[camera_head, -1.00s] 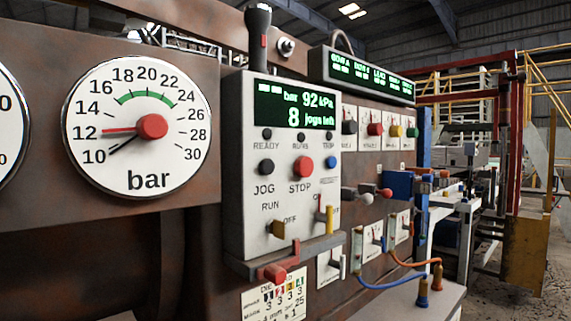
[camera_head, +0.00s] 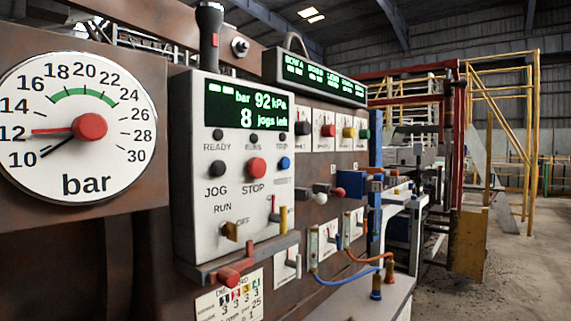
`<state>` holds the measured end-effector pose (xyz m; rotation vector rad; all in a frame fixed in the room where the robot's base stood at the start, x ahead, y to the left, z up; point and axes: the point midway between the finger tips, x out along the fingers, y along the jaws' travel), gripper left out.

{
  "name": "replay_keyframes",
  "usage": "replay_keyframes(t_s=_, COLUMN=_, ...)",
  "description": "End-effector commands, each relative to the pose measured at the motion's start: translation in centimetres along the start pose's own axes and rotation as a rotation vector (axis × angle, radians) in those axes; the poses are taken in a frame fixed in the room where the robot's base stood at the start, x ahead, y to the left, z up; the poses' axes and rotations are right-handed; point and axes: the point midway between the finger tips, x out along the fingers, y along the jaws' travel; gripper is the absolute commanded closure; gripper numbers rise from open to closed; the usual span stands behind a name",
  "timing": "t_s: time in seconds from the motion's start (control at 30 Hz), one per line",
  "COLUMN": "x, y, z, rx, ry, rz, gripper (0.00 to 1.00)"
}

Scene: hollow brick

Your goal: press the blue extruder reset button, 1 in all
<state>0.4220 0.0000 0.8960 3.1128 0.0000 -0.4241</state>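The blue button (camera_head: 285,163) is small and round, on the right side of the white control box (camera_head: 238,200). It sits right of the red STOP button (camera_head: 256,168) and under the TRIP lamp. The label below it is too faint to read fully. A black JOG button (camera_head: 217,168) is further left. The display (camera_head: 246,105) reads 92 kPa and 8 jogs left. My gripper is not in view, and nothing covers the blue button.
A ledge (camera_head: 240,258) with a red knob (camera_head: 229,277) juts out below the box. Right of it are levers, a blue block (camera_head: 356,186) and orange and blue hoses (camera_head: 345,277). A large bar gauge (camera_head: 78,127) is at left. Open floor lies at far right.

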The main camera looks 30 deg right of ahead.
Motion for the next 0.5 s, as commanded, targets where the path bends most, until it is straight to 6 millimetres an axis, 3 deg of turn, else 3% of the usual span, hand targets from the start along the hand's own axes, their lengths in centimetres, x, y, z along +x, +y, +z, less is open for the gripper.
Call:
replay_keyframes(t_s=0.3, x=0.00, y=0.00, z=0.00, rx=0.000, ry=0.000, rz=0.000, gripper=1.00)
replay_keyframes(t_s=0.5, x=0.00, y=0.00, z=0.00, rx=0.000, ry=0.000, rz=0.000, gripper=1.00)
